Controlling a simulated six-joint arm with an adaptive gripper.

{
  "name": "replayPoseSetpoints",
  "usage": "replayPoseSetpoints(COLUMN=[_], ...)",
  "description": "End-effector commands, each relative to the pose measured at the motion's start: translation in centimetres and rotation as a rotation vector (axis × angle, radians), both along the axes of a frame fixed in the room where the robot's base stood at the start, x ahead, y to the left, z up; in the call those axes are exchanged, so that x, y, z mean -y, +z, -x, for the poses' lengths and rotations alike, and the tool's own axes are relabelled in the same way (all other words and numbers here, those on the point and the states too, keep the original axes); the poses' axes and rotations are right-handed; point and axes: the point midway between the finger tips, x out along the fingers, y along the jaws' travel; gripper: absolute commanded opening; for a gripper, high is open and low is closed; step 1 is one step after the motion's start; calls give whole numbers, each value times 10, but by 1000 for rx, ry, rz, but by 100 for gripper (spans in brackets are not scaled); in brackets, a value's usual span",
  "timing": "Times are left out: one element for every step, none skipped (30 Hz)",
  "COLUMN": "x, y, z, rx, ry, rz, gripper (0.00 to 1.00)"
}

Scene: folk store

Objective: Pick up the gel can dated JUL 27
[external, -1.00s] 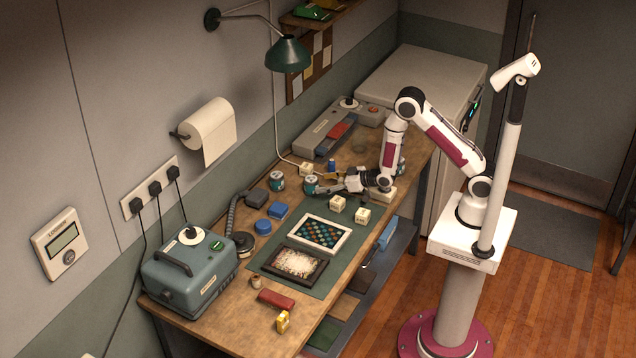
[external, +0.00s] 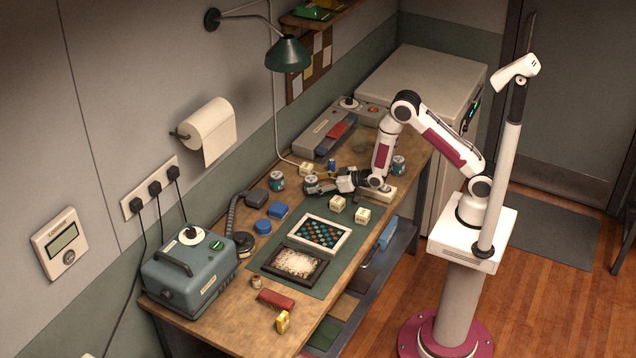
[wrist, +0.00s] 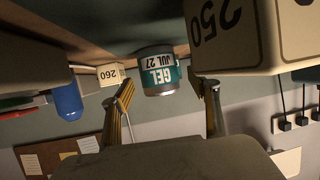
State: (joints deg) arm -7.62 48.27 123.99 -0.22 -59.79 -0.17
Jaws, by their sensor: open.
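The gel can (wrist: 158,76), labelled GEL JUL 27, has a teal and white band and dark ends. It shows upside down in the wrist view, between the tips of my open gripper (wrist: 165,90). I cannot tell whether it is between the fingers or just beyond them. In the external view my gripper (external: 322,187) lies low over the bench, pointing left at a teal can (external: 311,183) right at its fingertips. Similar cans stand to the left (external: 277,181) and to the right beyond my arm (external: 398,165); their labels are too small to read.
A white block marked 250 (wrist: 225,35) is close beside one finger in the wrist view. A block marked 260 (wrist: 110,74) and a blue-capped thing (wrist: 68,98) are on the other side. White cubes (external: 337,203) (external: 362,215) stand in front of my gripper.

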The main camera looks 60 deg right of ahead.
Motion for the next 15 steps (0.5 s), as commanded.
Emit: replayPoseSetpoints(x=[0,0,-1,-1,-1,-2,-2,-2,-3,-3,-3,-3,-3,-3,-3], y=[-2,-3,-5,-6,-6,-8,-9,-9,-10,-10,-11,-11,-11,-11,-11], z=[-5,-8,-11,-14,-16,-19,-21,-22,-24,-25,-26,-27,-27,-27,-27], rx=[0,0,-1,-1,0,0,-1,-1,-1,-1,-1,-1,-1,-1,-1], ry=[0,0,0,0,0,0,0,0,0,0,0,0,0,0,0], rz=[0,0,0,0,0,0,0,0,0,0,0,0,0,0,0], gripper=[60,60,60,60,60,60,60,60,60,60,60,60,60,60,60])
